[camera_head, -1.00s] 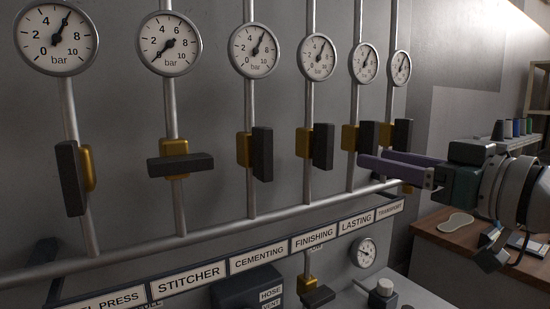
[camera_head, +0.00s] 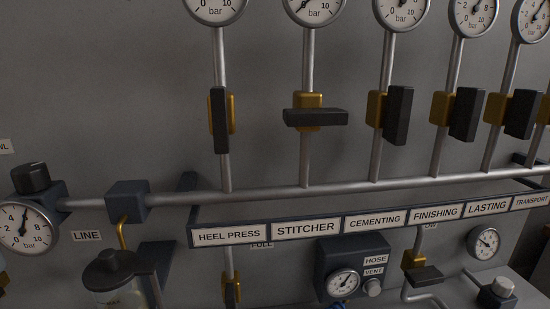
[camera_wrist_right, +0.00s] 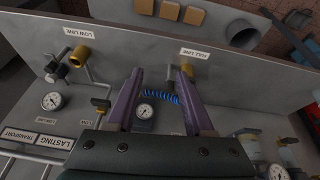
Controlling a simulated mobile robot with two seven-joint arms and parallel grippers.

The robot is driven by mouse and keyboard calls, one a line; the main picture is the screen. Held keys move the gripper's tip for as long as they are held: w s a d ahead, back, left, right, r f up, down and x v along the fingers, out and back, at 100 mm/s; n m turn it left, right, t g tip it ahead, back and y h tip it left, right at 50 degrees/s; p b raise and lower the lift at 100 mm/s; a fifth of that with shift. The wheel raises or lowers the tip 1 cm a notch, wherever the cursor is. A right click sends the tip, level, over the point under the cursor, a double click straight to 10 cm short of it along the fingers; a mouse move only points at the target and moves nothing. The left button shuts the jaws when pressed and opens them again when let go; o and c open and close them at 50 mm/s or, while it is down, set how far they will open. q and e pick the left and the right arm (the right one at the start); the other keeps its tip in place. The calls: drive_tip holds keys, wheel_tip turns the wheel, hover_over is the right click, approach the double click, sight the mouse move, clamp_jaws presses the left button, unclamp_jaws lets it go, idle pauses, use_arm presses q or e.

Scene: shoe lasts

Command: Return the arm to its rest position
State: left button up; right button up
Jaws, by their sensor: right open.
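My right gripper (camera_wrist_right: 160,75) shows only in the right wrist view. Its two purple fingers are apart, with nothing held between them. Beyond the fingers are a small gauge (camera_wrist_right: 146,111) and a blue coiled hose (camera_wrist_right: 160,95) on the grey panel; I cannot tell the exact distance. Neither gripper shows in the head view. The Stitcher valve has its dark handle (camera_head: 315,118) crosswise to its pipe. The Heel Press handle (camera_head: 219,120) and Cementing handle (camera_head: 397,115) stand along their pipes. The left arm is out of view.
A horizontal pipe (camera_head: 270,193) and a label rail (camera_head: 258,233) run along the panel. A regulator with a dark knob (camera_head: 30,178) sits at the left. In the wrist view, brass fittings (camera_wrist_right: 80,56) and a grey wall edge (camera_wrist_right: 130,38) stand close around the fingers.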

wheel_tip(320, 180, up, 28)
drive_tip(key=s+p, duration=0.1)
drive_tip(key=p, duration=2.7)
drive_tip(key=shift+s+a+g, duration=0.2)
drive_tip(key=shift+a+g, duration=0.05)
drive_tip(key=shift+g, duration=0.05)
